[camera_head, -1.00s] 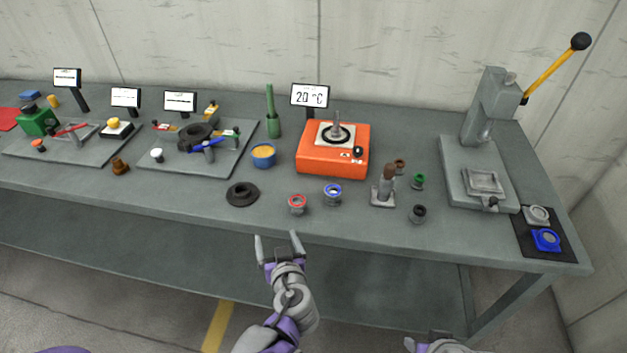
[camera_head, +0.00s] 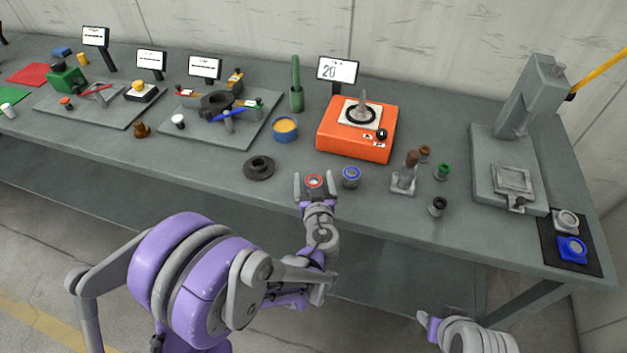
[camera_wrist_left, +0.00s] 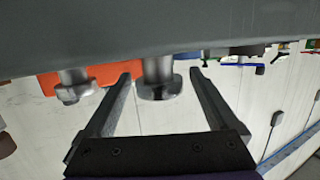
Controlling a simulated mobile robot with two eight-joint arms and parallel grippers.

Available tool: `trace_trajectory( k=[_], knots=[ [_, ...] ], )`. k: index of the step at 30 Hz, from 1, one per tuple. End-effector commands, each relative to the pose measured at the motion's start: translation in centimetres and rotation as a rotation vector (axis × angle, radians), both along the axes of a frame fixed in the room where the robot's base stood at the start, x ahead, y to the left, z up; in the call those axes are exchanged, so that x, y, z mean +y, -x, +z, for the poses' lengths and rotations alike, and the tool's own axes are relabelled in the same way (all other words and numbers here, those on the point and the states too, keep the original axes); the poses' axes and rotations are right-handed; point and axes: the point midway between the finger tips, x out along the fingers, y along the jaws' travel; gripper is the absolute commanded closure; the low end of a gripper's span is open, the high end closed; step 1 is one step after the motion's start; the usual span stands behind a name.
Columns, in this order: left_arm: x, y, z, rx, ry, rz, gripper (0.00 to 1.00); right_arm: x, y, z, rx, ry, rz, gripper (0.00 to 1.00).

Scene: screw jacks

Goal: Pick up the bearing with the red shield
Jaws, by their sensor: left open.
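The bearing with the red shield (camera_head: 314,181) stands near the front edge of the bench. My left gripper (camera_head: 315,186) is open, with one finger on each side of this bearing. In the left wrist view, which is upside down, a grey flanged bearing (camera_wrist_left: 158,88) shows between the spread fingertips (camera_wrist_left: 160,77), with gaps on both sides; its shield colour is hidden there. The bearing with the blue shield (camera_head: 351,177) stands just to the right, outside the fingers. My right gripper (camera_head: 429,325) is low at the bottom, off the bench; its jaw opening is unclear.
A black flanged ring (camera_head: 259,168) lies to the left. The orange heater (camera_head: 356,140) stands behind. A grey stand with a brown-topped post (camera_head: 405,180), a green-topped part (camera_head: 443,171) and a dark part (camera_head: 438,206) are to the right. A press (camera_head: 530,95) stands farther right.

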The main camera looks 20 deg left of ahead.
Motion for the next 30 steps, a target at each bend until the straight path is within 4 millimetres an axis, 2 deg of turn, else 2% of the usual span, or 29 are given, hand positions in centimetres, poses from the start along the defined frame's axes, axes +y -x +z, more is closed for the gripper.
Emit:
trace_trajectory(
  k=[1, 5, 13, 27, 29, 30],
  knots=[
    [0.4, -0.8, 0.0, -0.001, -0.001, 0.002, 0.07, 0.0, -0.1, 0.2, -0.001, 0.0, 0.0, 0.5],
    [0.8, -1.9, -0.3, 0.0, 0.0, 0.001, 0.07, 0.0, -0.1, 0.3, -0.002, 0.0, 0.0, 0.5],
    [0.8, -2.1, -0.4, 0.0, -0.001, 0.0, 0.07, 0.0, -0.1, 0.3, -0.001, 0.0, 0.0, 0.5],
    [0.8, -2.1, -0.4, 0.0, -0.001, 0.0, 0.92, 0.0, -0.1, 0.3, -0.001, 0.0, 0.0, 0.5],
    [0.8, -2.1, -0.4, 0.0, -0.001, 0.0, 1.0, 0.0, -0.1, 0.3, -0.001, 0.0, 0.0, 0.5],
    [0.8, -2.1, -0.4, 0.0, -0.001, 0.0, 1.0, 0.0, -0.1, 0.3, -0.001, 0.0, 0.0, 0.5]
  ],
)
